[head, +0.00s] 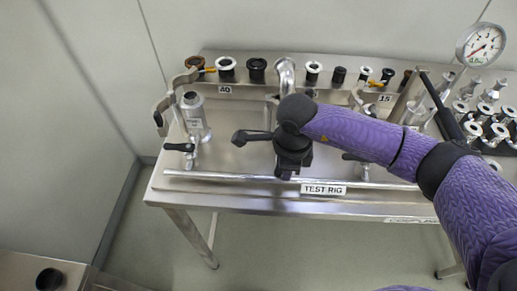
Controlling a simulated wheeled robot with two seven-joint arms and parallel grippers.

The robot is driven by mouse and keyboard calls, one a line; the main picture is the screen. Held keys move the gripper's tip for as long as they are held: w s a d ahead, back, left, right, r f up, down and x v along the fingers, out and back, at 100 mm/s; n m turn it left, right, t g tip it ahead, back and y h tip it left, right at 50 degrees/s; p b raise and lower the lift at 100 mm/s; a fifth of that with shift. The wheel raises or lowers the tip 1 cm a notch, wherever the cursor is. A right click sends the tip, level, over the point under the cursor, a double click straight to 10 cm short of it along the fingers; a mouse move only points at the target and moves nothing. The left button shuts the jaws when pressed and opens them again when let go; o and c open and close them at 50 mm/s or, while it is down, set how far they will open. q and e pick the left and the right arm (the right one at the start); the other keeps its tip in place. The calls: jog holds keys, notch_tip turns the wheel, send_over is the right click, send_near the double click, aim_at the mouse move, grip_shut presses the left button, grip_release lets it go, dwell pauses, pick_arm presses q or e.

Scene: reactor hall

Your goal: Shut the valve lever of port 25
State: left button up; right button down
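My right gripper (286,170) is over the middle of the steel test rig (230,178), reaching in from the right and pointing down. Its fingertips are small and dark, so their opening is unclear. The port 25 label and valve body are not visible; a curved steel pipe (286,76) rises behind my wrist between the ports marked 40 and 15. A black bar (250,137) sticks out left of the gripper; I cannot tell whether it is a valve lever or part of the gripper. Contact with a lever cannot be made out. My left gripper is out of view.
The port 40 valve (194,148) with a black lever stands at the left. Another black valve lever (355,157) lies right of my gripper, under the forearm. A gauge (481,44) and several metal fittings (484,120) are at the right. The rig's front left is clear.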

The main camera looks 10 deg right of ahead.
jog(key=shift+w+a+f+b, duration=0.1)
jog(key=shift+w+a+b, duration=0.15)
jog(key=shift+a, duration=0.5)
jog(key=shift+w+a+b, duration=0.15)
jog(key=shift+w+a, duration=0.15)
jog(key=shift+a, duration=0.4)
jog(key=shift+w+a+f+b, duration=0.1)
jog(key=shift+w+a+b, duration=0.55)
jog(key=shift+w+b, duration=0.3)
jog(key=shift+w+a+b, duration=0.3)
jog(key=shift+w+b, duration=0.6)
jog(key=shift+b, duration=0.2)
jog(key=shift+s+r+p, duration=0.15)
jog(key=shift+r+p, duration=0.15)
jog(key=shift+p, duration=0.15)
jog(key=shift+s+d+p, duration=0.1)
jog(key=shift+s+p, duration=0.25)
jog(key=shift+s, duration=0.15)
notch_tip(320, 180, up, 7)
jog(key=p, duration=0.4)
jog(key=shift+p, duration=0.35)
